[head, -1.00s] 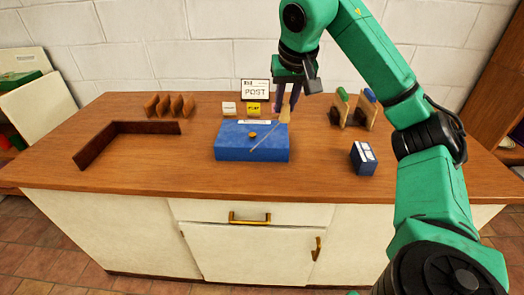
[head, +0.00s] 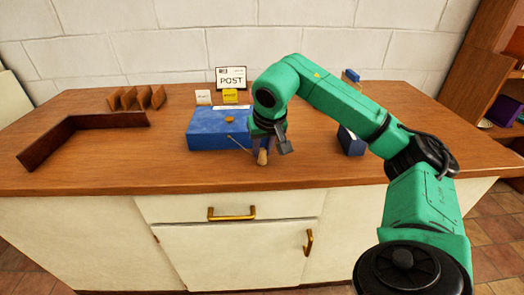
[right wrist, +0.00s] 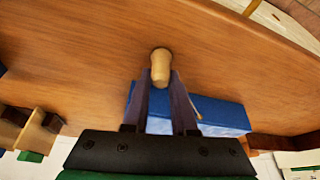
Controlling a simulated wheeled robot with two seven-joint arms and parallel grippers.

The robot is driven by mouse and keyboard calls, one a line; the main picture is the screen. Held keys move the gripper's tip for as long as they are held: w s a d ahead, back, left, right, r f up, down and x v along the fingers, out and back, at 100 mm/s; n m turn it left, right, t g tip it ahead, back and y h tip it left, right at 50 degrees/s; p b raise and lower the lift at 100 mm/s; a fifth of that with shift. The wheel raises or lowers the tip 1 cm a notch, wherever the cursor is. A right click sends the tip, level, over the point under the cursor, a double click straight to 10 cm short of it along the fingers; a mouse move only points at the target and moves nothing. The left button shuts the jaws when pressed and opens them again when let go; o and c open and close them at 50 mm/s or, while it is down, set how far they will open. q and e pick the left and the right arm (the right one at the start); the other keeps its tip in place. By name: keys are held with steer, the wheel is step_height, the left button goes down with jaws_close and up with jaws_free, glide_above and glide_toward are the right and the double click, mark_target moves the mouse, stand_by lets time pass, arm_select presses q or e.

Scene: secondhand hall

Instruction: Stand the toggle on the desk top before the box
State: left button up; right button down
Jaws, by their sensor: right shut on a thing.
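The toggle (head: 262,159) is a small tan wooden peg. My right gripper (head: 261,148) is shut on it at the front right of the blue box (head: 212,138). In the right wrist view the toggle (right wrist: 160,66) stands out between the two fingertips (right wrist: 160,82), with the box (right wrist: 222,113) behind the fingers. A thin grey line runs from the box's front toward the gripper. The toggle's lower end is close to the desk top (head: 150,172); I cannot tell whether it touches. My left gripper is out of view.
A POST sign (head: 231,79), a white card (head: 203,97) and a yellow card (head: 230,96) stand behind the box. A dark wooden L-shaped edge (head: 60,140) lies at left. A smaller blue box (head: 350,142) is partly hidden by my arm. The front left desk top is clear.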

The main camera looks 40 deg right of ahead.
steer(key=c, duration=0.7)
jaws_free()
steer(key=shift+f, duration=0.1)
steer(key=shift+r, duration=0.25)
steer(key=p+v, duration=0.2)
steer(key=v, duration=0.9)
steer(key=shift+s+a+r+p, duration=0.15)
steer(key=shift+r+p, duration=0.2)
steer(key=shift+r, duration=0.05)
